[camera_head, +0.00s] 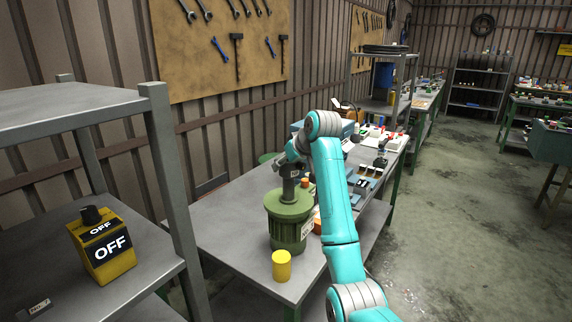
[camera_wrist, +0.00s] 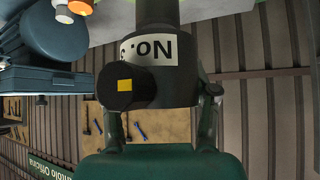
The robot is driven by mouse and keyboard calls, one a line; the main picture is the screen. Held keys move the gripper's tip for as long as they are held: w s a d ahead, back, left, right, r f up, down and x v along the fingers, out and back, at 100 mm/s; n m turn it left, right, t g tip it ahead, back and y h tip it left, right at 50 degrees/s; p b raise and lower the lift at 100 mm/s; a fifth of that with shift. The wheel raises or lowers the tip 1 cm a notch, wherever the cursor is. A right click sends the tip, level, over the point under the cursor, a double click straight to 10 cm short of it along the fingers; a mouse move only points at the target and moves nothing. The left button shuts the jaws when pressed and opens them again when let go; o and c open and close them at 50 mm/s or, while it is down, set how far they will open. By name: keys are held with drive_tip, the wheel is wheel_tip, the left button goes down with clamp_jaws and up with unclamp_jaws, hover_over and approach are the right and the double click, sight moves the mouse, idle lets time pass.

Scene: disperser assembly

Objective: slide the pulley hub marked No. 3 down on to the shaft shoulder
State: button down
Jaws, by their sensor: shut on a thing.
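The green motor-like unit (camera_head: 289,222) stands upright on the workbench. In the wrist view, my gripper (camera_wrist: 162,105) is shut on the dark pulley hub (camera_wrist: 178,88), one finger on each side. A narrower dark cylinder (camera_wrist: 158,12) continues from the hub at the picture's top. I cannot tell how the hub sits relative to the shoulder.
A yellow cylinder (camera_head: 281,265) stands in front of the green unit. A yellow box marked OFF (camera_head: 103,245) sits on the grey shelf at left. Orange and blue parts crowd the bench behind and right of the unit. The bench's front left is clear.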

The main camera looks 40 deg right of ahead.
sight(286, 187)
drive_tip(key=shift+f, duration=4.2)
drive_tip(key=shift+c, duration=1.2)
unclamp_jaws()
drive_tip(key=shift+f, duration=0.1)
drive_tip(key=v, duration=1.2)
drive_tip(key=shift+s, duration=0.1)
